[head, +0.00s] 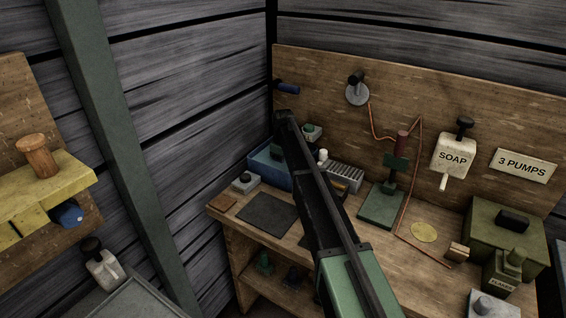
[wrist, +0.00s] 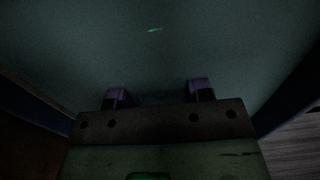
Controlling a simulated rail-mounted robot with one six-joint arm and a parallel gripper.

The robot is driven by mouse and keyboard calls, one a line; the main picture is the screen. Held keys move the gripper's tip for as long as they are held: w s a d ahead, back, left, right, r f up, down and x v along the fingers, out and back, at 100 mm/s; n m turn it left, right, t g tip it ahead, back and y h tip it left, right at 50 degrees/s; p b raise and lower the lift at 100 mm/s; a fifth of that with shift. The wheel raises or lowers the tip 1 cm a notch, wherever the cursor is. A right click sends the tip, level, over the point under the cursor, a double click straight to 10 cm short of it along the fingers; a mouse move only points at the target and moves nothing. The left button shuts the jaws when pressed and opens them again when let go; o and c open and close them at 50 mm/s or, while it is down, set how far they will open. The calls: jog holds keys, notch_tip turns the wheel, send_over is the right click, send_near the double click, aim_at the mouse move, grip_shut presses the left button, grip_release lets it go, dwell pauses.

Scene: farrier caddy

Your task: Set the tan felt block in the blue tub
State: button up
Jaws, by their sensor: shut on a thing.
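The blue tub (head: 262,172) stands at the far left corner of the bench. My arm's dark link crosses in front of its right part. My gripper is hidden in the head view. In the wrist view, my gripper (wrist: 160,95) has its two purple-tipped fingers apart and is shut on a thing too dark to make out. A dim blue-green surface fills the view beyond the fingers, with dark blue edges at both sides, which look like the tub's walls. I cannot clearly identify the tan felt block in either view.
A small tan-brown block (head: 458,252) sits at the bench's right. A green press stand (head: 383,205) and grey ribbed rack (head: 345,176) stand right of the tub.

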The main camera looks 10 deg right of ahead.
jog(key=shift+f+b, duration=0.5)
dwell(0.3)
jog(key=o, duration=1.4)
jog(key=shift+c, duration=0.2)
jog(key=shift+r, duration=0.1)
notch_tip(320, 180, up, 11)
jog(key=p, duration=1.1)
jog(key=shift+f, duration=0.2)
